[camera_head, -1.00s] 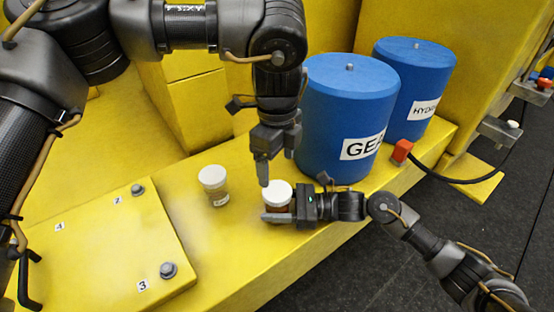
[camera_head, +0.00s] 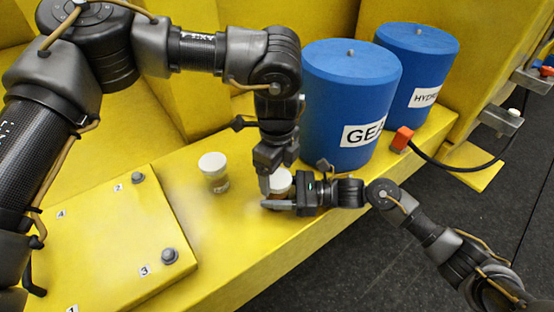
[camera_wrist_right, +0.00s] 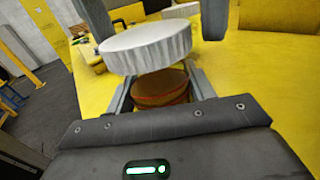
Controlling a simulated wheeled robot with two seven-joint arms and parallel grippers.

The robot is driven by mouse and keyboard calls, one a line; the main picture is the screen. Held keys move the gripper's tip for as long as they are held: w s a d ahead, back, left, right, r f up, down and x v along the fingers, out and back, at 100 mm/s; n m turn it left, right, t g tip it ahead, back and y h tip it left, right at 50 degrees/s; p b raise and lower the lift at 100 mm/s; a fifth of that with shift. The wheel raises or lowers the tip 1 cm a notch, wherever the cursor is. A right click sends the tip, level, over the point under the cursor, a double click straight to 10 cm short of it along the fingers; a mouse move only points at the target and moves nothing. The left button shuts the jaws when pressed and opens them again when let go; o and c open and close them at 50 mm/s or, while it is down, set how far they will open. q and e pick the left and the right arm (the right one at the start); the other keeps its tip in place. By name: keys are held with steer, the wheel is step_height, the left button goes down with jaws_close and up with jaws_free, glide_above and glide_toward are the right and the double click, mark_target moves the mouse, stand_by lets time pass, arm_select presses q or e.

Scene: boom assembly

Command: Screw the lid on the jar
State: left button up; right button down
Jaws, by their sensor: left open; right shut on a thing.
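A jar with brown contents (camera_wrist_right: 163,88) sits between the fingers of my right gripper (camera_head: 288,198), which is shut on it. A white ribbed lid (camera_head: 281,180) is over the jar's mouth. In the right wrist view the lid (camera_wrist_right: 148,47) looks tilted, with its right side higher; I cannot tell whether it touches the rim. My left gripper (camera_head: 273,180) points down from above, open, with its fingers on either side of the lid. In the head view its fingers and the right gripper hide most of the jar.
Another jar with a white lid (camera_head: 213,165) stands to the left on the yellow surface (camera_head: 225,235). Two blue drums (camera_head: 350,100) stand behind on the right. A raised yellow plate with bolts (camera_head: 110,240) is at the left. An orange-red connector (camera_head: 402,138) with a black cable is by the drums.

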arm_select(q)
steer(key=shift+f, duration=0.35)
steer(key=c, duration=1)
steer(key=m, duration=2.1)
steer(key=shift+d, duration=0.1)
steer(key=o, duration=1.2)
steer(key=shift+c, duration=0.2)
